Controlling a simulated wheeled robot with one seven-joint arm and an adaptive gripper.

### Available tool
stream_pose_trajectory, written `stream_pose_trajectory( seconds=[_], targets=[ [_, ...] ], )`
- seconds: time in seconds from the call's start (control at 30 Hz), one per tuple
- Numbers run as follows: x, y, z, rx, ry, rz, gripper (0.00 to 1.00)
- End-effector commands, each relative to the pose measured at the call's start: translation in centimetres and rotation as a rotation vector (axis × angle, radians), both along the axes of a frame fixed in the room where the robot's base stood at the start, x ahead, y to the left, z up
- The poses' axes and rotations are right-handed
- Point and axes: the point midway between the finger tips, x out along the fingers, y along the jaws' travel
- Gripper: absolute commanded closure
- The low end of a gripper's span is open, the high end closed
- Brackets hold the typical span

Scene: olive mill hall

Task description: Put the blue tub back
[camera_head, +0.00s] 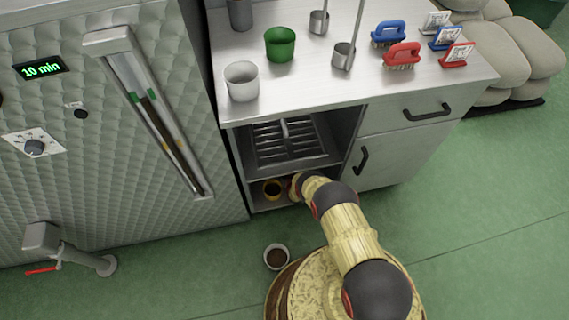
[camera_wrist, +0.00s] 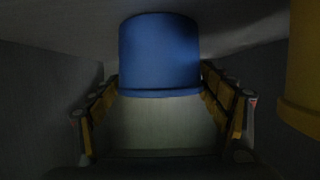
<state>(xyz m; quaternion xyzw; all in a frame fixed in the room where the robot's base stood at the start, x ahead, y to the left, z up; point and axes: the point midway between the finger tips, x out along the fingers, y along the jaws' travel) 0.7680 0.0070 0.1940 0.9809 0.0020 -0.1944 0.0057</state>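The blue tub (camera_wrist: 160,55) fills the upper middle of the wrist view, with its rim towards the bottom of that picture. My gripper (camera_wrist: 158,82) has one finger on each side of it, tips close to its wall. The fingers look spread, with a slim gap on the left; contact on the right is unclear. In the head view my gripper (camera_head: 297,187) reaches into the low compartment of the steel cabinet (camera_head: 240,165), and the blue tub is hidden there.
A slatted rack (camera_head: 285,145) sits above the low compartment. The countertop (camera_head: 310,75) carries a white tub (camera_head: 241,81), a green tub (camera_head: 280,44), metal ladles and brushes.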

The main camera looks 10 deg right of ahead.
Motion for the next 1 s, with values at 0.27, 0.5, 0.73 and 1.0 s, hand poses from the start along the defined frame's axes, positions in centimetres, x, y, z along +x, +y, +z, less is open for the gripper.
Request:
stream_pose_trajectory(
  seconds=[0.27,0.5,0.73,1.0],
  targets=[
    [0.0,0.0,0.0,0.000,0.000,0.000,0.12],
    [0.1,0.0,0.2,0.000,-0.001,0.000,0.12],
    [-2.7,0.0,1.8,0.000,0.003,0.000,0.12],
    [-7.9,0.0,3.9,0.000,0.001,0.000,0.12]
  ],
)
